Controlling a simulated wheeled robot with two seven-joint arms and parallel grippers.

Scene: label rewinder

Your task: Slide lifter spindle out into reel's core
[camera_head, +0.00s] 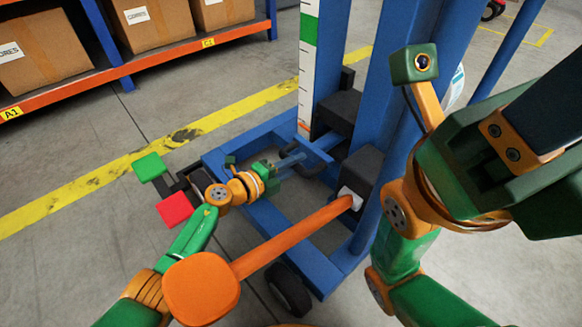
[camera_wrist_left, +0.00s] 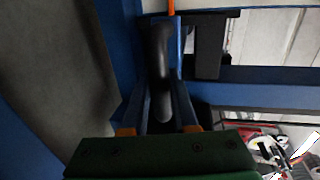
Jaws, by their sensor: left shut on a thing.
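The lifter's blue mast (camera_head: 388,90) stands at centre, with two black blocks (camera_head: 338,112) on it. My left gripper (camera_head: 298,157) reaches in from the left beside the mast. In the left wrist view its blue fingers (camera_wrist_left: 164,105) are shut on a dark rounded bar (camera_wrist_left: 162,62). I cannot tell whether this bar is the spindle. An orange bar (camera_head: 297,240) runs from the lower black block towards me, ending in an orange knob (camera_head: 202,290). My right gripper (camera_head: 520,120) is close on the right, its tips not clear. No reel core is clearly visible.
Green (camera_head: 149,167) and red (camera_head: 174,208) plates sit left of the left wrist. The lifter's blue base (camera_head: 318,272) has a black wheel (camera_head: 289,290). An orange shelf (camera_head: 160,58) with cartons is behind. Floor on the left is clear.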

